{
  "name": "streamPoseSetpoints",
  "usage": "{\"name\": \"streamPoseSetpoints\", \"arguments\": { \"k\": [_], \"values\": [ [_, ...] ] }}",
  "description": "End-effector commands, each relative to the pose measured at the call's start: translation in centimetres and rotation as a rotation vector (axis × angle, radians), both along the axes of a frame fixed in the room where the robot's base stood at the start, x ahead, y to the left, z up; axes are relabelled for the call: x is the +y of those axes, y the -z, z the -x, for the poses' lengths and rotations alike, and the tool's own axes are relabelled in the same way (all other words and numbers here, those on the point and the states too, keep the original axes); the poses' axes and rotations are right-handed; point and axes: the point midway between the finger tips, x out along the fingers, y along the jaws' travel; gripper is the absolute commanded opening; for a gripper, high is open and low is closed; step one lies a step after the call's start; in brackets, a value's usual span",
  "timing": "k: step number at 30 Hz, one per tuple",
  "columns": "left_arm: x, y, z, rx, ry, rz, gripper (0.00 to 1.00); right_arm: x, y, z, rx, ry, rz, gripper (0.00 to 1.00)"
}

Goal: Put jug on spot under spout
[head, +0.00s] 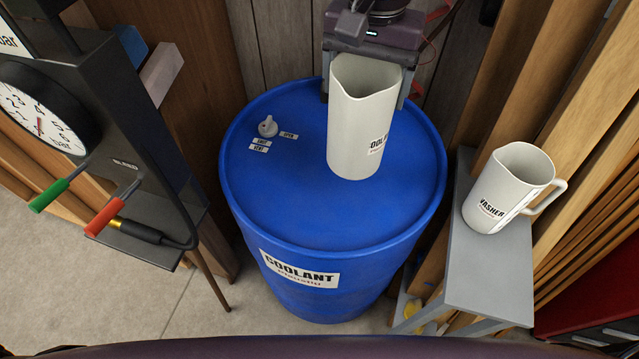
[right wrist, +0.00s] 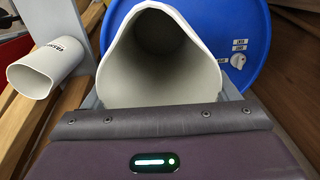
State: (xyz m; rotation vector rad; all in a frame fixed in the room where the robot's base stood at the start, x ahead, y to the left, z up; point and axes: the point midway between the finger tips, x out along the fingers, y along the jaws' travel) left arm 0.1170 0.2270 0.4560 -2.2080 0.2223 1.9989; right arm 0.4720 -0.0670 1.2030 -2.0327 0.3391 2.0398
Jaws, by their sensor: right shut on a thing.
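A cream jug (head: 358,125), its label partly readable as "COOL…", is upright over the top of the blue coolant drum (head: 285,215). I cannot tell whether its base touches the drum. My right gripper (head: 366,88) is shut on the jug near its rim, from the far side in the head view. In the right wrist view the jug's open mouth (right wrist: 165,60) faces the camera between the fingers; its inside looks empty. No spout or marked spot is clearly visible. My left gripper is not in view.
A second jug, labelled WASHER (head: 507,190), stands on a grey stand (head: 485,275) right of the drum. A small knob (head: 267,126) with labels sits on the drum's left top. A gauge panel (head: 120,120) with green and red levers is at the left. Wooden posts border the right.

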Motion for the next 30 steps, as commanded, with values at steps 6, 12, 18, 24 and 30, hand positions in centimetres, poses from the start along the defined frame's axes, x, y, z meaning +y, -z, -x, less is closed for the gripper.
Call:
{"name": "streamPoseSetpoints", "arguments": {
  "k": [6,12,18,24,30],
  "values": [
    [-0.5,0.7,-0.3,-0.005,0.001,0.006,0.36,1.8,0.5,0.4,0.008,-0.022,0.003,0.41],
    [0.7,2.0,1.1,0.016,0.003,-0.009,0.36,1.7,5.8,0.5,0.011,-0.021,0.001,0.41],
    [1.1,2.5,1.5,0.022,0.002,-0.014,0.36,1.7,10.9,0.5,0.011,-0.021,0.002,0.41],
    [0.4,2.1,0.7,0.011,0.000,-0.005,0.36,1.7,14.0,0.4,0.003,-0.020,0.004,0.41],
    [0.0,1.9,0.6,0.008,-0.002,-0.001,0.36,1.7,15.9,0.5,0.006,-0.020,0.004,0.41]
  ]
}}
